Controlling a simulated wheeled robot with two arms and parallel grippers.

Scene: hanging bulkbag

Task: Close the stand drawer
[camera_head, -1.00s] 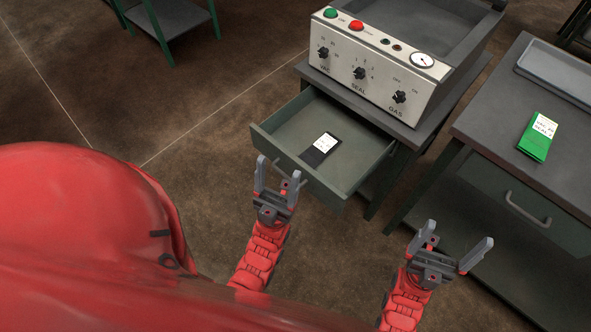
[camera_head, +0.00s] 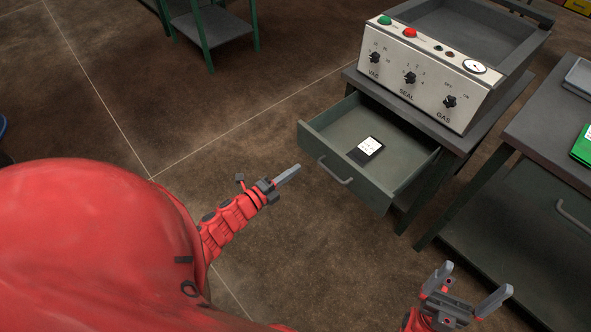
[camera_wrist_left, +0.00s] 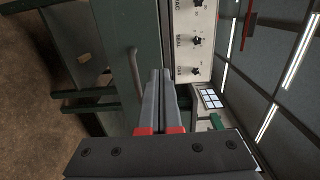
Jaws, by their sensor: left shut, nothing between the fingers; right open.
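The stand drawer (camera_head: 348,180) is pulled open below the sealing machine, its grey-green front facing me with a bar handle (camera_head: 335,170). A black item with a white label (camera_head: 366,150) lies inside it. My left gripper (camera_head: 294,170) is shut and empty, just left of the drawer front, pointing toward it. In the left wrist view its closed fingers (camera_wrist_left: 163,78) point toward the drawer front (camera_wrist_left: 128,40), with the handle (camera_wrist_left: 136,75) beside them. I cannot tell whether they touch. My right gripper (camera_head: 468,287) is open and empty at the lower right, apart from the drawer.
The sealing machine (camera_head: 425,75) with knobs and a gauge stands on the stand. A second table (camera_head: 550,130) at the right bears a green packet (camera_head: 583,145) and has its own handle. Another green-legged table (camera_head: 215,25) is at the back. Floor left of the drawer is clear.

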